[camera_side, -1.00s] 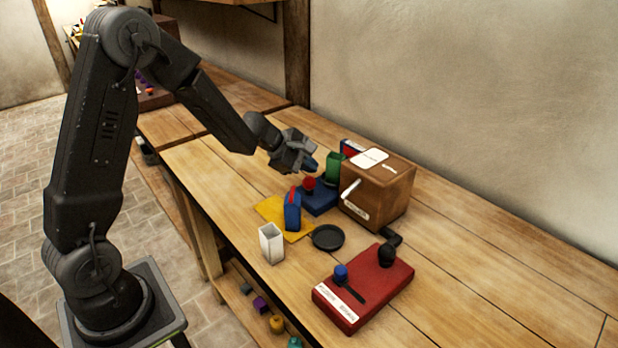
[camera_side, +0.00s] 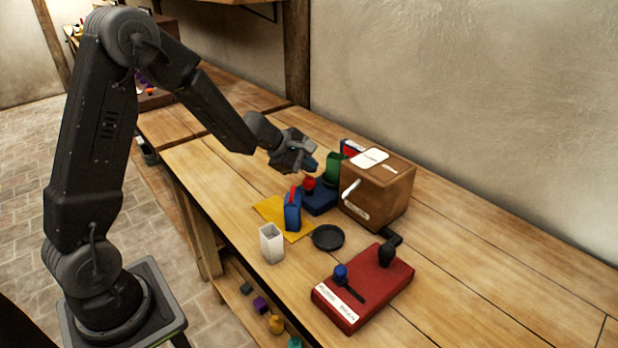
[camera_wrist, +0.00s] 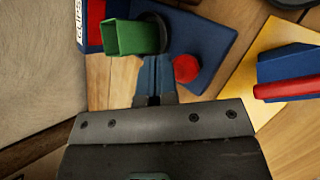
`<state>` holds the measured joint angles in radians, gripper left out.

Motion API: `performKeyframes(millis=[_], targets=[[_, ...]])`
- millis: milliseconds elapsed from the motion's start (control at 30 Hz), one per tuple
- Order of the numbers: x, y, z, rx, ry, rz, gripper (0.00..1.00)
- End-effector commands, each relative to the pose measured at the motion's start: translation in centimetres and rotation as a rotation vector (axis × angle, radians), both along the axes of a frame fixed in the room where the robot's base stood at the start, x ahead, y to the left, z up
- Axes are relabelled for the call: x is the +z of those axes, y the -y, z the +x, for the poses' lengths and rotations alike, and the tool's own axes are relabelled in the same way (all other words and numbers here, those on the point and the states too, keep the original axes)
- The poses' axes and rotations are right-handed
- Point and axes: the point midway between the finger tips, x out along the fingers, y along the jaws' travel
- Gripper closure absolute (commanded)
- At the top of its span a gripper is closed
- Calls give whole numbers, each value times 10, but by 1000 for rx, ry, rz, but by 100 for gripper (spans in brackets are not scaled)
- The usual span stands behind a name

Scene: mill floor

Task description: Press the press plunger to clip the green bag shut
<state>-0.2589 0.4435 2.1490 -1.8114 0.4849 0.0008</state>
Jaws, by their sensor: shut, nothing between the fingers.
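The green bag (camera_side: 333,167) stands upright on the far end of the blue press base (camera_side: 320,201), beside a brown box. The press plunger has a red knob (camera_side: 309,183), which stands up from the blue base. In the wrist view the green bag (camera_wrist: 128,38) is left of the red knob (camera_wrist: 187,68), by a dark round part. My gripper (camera_side: 311,164) is above the press. Its blue fingers (camera_wrist: 155,73) are together and empty. In the wrist view they appear between the bag and the knob, just left of the knob. I see no contact with the knob.
A brown box (camera_side: 376,190) with a white lever stands right of the press. A clips box (camera_wrist: 91,24) is behind the bag. A white cup (camera_side: 272,243), black dish (camera_side: 328,237) and red board (camera_side: 365,288) are nearer.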

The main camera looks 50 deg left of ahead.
Motion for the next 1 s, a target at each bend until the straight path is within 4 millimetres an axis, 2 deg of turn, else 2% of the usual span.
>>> performKeyframes(millis=[633,1000], targets=[[0,0,0,0,0,0,100],[-9,0,0,0,-1,-1,100]])
